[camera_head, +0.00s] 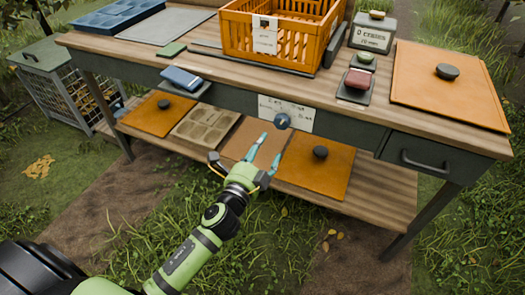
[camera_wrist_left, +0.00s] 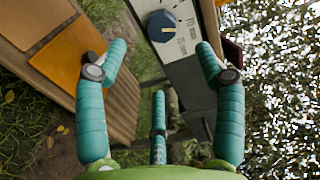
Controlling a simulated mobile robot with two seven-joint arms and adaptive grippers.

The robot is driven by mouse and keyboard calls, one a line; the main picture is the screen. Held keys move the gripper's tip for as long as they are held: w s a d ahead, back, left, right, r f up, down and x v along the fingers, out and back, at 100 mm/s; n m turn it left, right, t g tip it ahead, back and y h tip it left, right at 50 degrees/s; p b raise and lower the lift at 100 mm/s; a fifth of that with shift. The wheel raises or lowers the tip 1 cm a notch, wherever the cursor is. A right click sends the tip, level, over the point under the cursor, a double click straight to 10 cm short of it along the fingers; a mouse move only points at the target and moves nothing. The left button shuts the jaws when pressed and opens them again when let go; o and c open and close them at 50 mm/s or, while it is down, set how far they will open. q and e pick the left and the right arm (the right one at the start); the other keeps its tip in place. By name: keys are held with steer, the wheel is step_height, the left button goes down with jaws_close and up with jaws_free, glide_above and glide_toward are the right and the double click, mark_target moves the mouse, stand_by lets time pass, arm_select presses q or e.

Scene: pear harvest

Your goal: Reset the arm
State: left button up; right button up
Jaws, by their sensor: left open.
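My left gripper (camera_head: 262,150) is in front of the workbench in the head view, with its teal fingers spread and nothing between them. Its green arm comes up from the lower left over the grass. The fingers point toward a dark blue knob (camera_head: 282,121) beside a white label (camera_head: 287,112) on the bench's front edge. In the left wrist view the open gripper (camera_wrist_left: 160,75) shows its teal fingers apart, with the knob (camera_wrist_left: 162,27) beyond them. A gap between fingertips and knob seems to remain, but its size is hard to tell. My right gripper is not in view.
The bench top (camera_head: 222,78) holds an orange crate (camera_head: 248,42), a blue tray (camera_head: 108,15), a scale-like box (camera_head: 372,36) and an orange board (camera_head: 450,85). A drawer handle (camera_head: 424,163) is at right. The lower shelf (camera_head: 380,197) holds orange lids. Grass lies in front.

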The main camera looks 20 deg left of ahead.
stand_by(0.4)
arm_select(q)
steer(key=s+a+f+n+g+p, duration=0.1)
steer(key=s+f+n+g+p, duration=0.5)
steer(key=f, duration=0.6)
steer(key=s+a+f+n+g+p, duration=0.1)
steer(key=s+f+n+g+p, duration=0.2)
steer(key=s+f, duration=0.8)
steer(key=s+f+n+g+p, duration=0.3)
steer(key=s+f+g+p, duration=0.1)
steer(key=s, duration=1)
steer(key=s+f+n+g+p, duration=0.3)
steer(key=s+f, duration=0.3)
steer(key=s, duration=0.8)
steer(key=shift+a+g+y+p, duration=0.3)
steer(key=shift+a+g+p, duration=0.1)
steer(key=shift+g+p, duration=0.1)
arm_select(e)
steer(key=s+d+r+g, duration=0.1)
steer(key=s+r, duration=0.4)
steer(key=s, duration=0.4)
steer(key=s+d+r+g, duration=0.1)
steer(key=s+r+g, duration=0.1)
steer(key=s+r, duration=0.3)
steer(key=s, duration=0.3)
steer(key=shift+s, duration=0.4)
